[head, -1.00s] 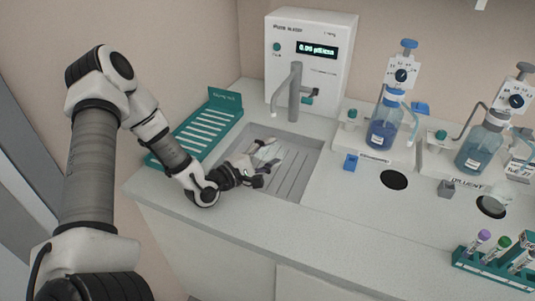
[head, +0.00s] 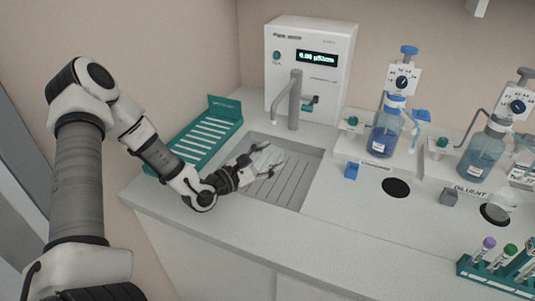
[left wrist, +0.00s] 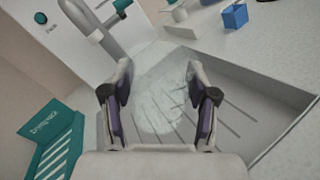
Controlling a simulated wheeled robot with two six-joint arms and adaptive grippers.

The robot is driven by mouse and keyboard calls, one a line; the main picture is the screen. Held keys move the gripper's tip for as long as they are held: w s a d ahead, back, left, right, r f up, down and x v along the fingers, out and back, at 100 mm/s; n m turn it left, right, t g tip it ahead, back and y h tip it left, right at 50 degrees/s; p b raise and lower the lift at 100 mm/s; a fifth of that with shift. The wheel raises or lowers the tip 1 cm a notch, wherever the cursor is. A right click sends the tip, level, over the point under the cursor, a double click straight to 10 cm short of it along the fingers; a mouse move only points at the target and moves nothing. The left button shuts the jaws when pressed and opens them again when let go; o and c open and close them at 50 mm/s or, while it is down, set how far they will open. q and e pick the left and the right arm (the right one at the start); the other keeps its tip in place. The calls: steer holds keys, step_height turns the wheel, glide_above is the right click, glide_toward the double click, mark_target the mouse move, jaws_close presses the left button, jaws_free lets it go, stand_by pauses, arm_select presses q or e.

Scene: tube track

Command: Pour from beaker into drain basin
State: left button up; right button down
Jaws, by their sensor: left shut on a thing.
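The clear beaker (head: 265,159) is held between the fingers of my left gripper (head: 260,165), above the left part of the drain basin (head: 297,187). In the left wrist view the beaker (left wrist: 158,105) is a faint, see-through shape between the two fingers (left wrist: 160,100), with the slatted basin floor behind it. Its exact tilt is hard to tell, and no liquid can be made out in it. My right gripper is not in view.
A water unit (head: 311,70) with a grey spout (head: 295,100) stands behind the basin. A teal drying rack (head: 205,138) is left of it.

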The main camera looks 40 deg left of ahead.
arm_select(q)
steer(key=shift+r+n, duration=0.75)
steer(key=shift+n, duration=0.05)
steer(key=a+n, duration=0.2)
steer(key=n, duration=0.1)
steer(key=a+n, duration=0.1)
steer(key=n, duration=0.1)
steer(key=shift+w, duration=0.3)
steer(key=shift+d, duration=0.1)
steer(key=shift+f, duration=0.1)
